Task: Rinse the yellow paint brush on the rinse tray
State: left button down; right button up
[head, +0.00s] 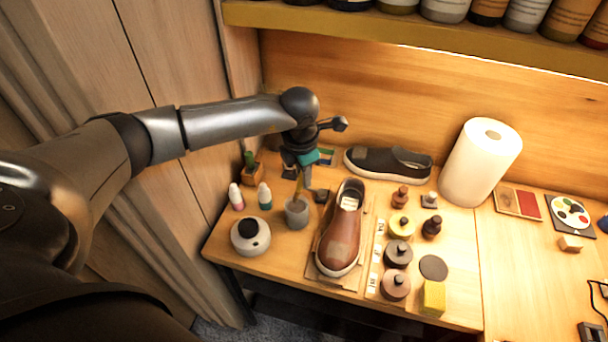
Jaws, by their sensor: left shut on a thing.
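My left gripper (304,174) points down above the left part of the table and is shut on a thin yellowish brush (299,188). The brush hangs near upright, and its lower end goes down at the mouth of a small grey cup (297,214). The bristles are hidden, and I cannot tell whether they touch the cup's inside. I cannot make out a separate rinse tray for sure; the grey cup is the only vessel under the brush. My right gripper is not in view.
A brown shoe (341,240) lies on a board right of the cup. A white round device (250,236) and two small bottles (265,197) stand left of it. A dark shoe (388,163), several jars (398,253) and a paper roll (480,162) stand farther right. A shelf (420,38) overhangs the back.

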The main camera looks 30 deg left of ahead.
pick_arm(q)
jog(key=shift+r+p, duration=1.3)
jog(key=shift+r, duration=0.8)
